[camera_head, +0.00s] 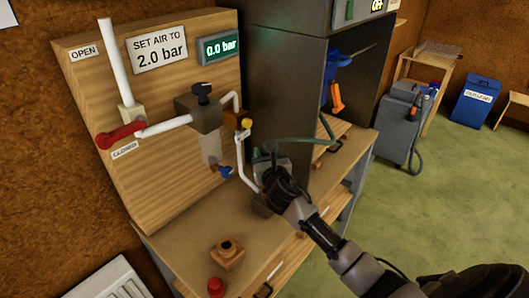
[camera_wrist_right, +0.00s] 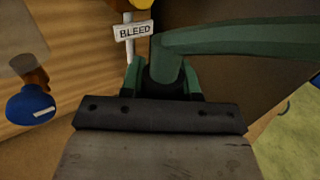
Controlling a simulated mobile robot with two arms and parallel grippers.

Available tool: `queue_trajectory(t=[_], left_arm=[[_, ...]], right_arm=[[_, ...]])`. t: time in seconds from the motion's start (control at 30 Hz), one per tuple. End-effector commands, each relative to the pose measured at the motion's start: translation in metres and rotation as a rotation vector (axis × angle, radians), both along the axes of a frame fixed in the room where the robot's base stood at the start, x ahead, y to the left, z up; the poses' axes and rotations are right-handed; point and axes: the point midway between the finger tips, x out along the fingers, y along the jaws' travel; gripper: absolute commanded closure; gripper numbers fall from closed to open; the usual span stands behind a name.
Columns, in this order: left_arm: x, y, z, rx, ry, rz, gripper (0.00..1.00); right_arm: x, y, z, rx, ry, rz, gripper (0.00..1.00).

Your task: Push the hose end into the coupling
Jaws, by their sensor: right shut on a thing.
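A green hose (camera_head: 308,140) runs from my right gripper (camera_head: 268,168) to the right, in front of the dark cabinet. My right gripper is shut on the hose near its end. In the right wrist view the hose (camera_wrist_right: 235,38) bends down into a dark collar (camera_wrist_right: 163,75) between green pieces, just beyond the gripper's dark edge. The hose's tip is hidden. A white pipe (camera_head: 242,160) comes down from a yellow knob (camera_head: 246,123) and ends close behind my right gripper. I cannot make out the coupling clearly there, nor whether the hose touches it. My left gripper is not in view.
The upright wooden panel (camera_head: 95,78) carries a red lever (camera_head: 120,134), a black knob (camera_head: 202,90) and a gauge reading 0.0 bar (camera_head: 219,47). A blue knob (camera_wrist_right: 30,105) sits left of a BLEED sign (camera_wrist_right: 132,32). A wooden block (camera_head: 226,258) and red knob (camera_head: 215,287) stand in front.

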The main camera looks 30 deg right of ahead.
Motion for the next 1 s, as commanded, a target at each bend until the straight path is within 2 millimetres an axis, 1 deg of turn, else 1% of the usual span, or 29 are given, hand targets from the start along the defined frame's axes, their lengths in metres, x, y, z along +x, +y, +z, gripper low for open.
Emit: queue_trajectory(t=[0.03,0.1,0.3,0.4,0.6,1.0], left_arm=[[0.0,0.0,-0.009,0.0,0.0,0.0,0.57],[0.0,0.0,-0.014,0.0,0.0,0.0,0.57],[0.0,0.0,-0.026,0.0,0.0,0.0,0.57],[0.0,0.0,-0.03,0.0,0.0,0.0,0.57],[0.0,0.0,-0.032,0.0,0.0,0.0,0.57],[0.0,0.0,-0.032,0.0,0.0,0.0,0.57]], right_arm=[[0.0,0.0,-0.01,-0.002,0.0,0.0,0.97],[0.0,0.0,-0.017,-0.002,0.0,0.0,0.97],[0.0,0.0,-0.032,-0.001,-0.001,0.0,0.97],[0.0,0.0,-0.037,-0.002,0.0,0.0,0.97],[0.0,0.0,-0.04,0.0,-0.001,0.001,0.97],[0.0,0.0,-0.04,0.0,-0.001,0.001,0.97]])
